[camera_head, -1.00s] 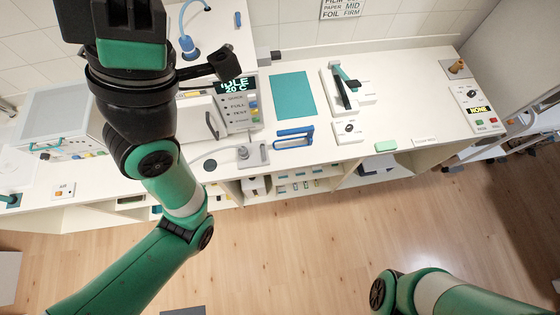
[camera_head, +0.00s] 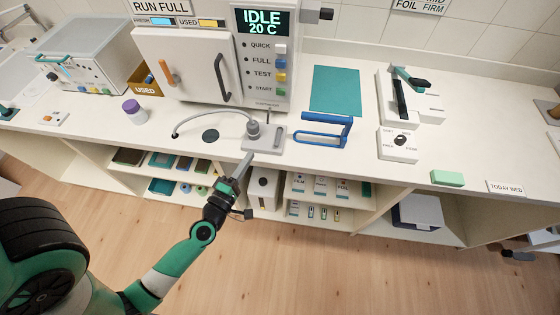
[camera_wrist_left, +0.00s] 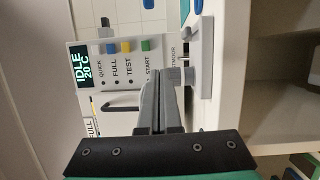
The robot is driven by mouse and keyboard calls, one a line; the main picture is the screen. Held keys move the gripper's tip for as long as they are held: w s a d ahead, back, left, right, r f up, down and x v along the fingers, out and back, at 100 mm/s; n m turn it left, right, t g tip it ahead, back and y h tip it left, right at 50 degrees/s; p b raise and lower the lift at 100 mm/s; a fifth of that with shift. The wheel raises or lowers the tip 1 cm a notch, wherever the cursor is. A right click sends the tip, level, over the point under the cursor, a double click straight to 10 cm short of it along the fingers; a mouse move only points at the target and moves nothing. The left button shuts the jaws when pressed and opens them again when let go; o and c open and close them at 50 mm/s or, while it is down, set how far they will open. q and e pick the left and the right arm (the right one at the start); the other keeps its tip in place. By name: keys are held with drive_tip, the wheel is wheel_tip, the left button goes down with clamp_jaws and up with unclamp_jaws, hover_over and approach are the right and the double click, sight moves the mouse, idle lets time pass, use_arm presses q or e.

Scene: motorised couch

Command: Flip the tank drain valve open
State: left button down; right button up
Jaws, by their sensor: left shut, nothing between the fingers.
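A grey valve fitting (camera_head: 254,131) stands on a grey plate (camera_head: 272,140) at the worktop's front edge, below the steriliser cabinet's control panel. A thin grey hose (camera_head: 205,117) curves from it to the left. My left gripper (camera_head: 243,166) reaches up from below, its fingers at the front edge close to the fitting. In the left wrist view the left gripper (camera_wrist_left: 160,74) is shut and empty, its tips beside the fitting's grey cylinder (camera_wrist_left: 183,76). I cannot tell whether they touch. The fitting's lever position is unclear. My right gripper is out of view.
The cabinet (camera_head: 190,65) reads IDLE 20 C. A blue handled frame (camera_head: 322,130) stands right of the fitting, with a teal mat (camera_head: 335,88) behind it. A purple-capped jar (camera_head: 132,110) stands left. Open shelves (camera_head: 320,190) lie below the worktop. Floor in front is clear.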

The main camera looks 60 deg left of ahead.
sight(268, 149)
use_arm(q)
drive_tip(key=shift+g, duration=0.5)
drive_tip(key=f, duration=0.1)
drive_tip(key=s+f, duration=0.1)
drive_tip(key=f, duration=0.1)
drive_tip(key=s+a+f+b, duration=0.1)
drive_tip(key=shift+s+f, duration=0.2)
drive_tip(key=shift+f, duration=0.05)
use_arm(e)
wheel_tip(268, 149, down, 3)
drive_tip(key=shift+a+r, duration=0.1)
use_arm(q)
drive_tip(key=x, duration=1)
drive_tip(key=shift+a+r+p, duration=0.15)
drive_tip(key=shift+p, duration=0.2)
drive_tip(key=shift+w+d+p, duration=0.5)
drive_tip(key=shift+w+d, duration=0.55)
drive_tip(key=shift+w, duration=0.1)
drive_tip(key=shift+w+d, duration=0.3)
drive_tip(key=shift+w, duration=0.1)
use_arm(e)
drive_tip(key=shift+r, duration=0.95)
